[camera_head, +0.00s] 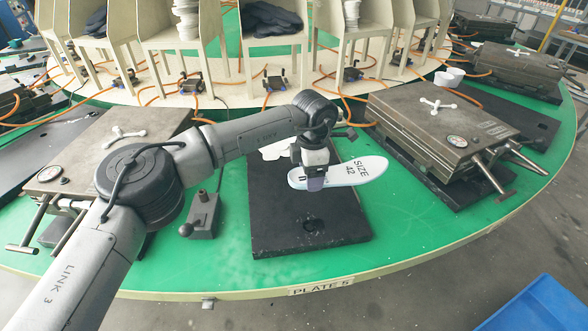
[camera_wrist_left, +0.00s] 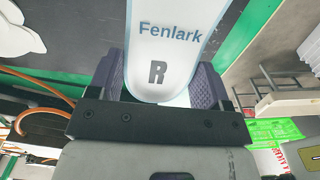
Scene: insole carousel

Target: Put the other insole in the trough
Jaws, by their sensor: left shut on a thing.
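A white insole (camera_head: 352,172) marked "SIZE 42" is held level above the dark plate (camera_head: 345,232). My left gripper (camera_head: 315,183) is shut on it near its left end. In the left wrist view the insole (camera_wrist_left: 178,35) shows "Fenlark" and a letter R between the purple finger pads (camera_wrist_left: 160,85). A white object (camera_head: 274,151) lies partly hidden behind my arm at the back of the plate; another white shape shows at the top left of the wrist view (camera_wrist_left: 18,38). I cannot tell which thing is the trough. My right gripper is not in view.
A metal mould (camera_head: 440,125) with handles stands right of the plate, another (camera_head: 105,150) at left. A lever box (camera_head: 203,215) stands on the green table (camera_head: 230,250). Pale stands (camera_head: 275,70) and orange hoses are behind. A blue bin (camera_head: 540,308) is at lower right.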

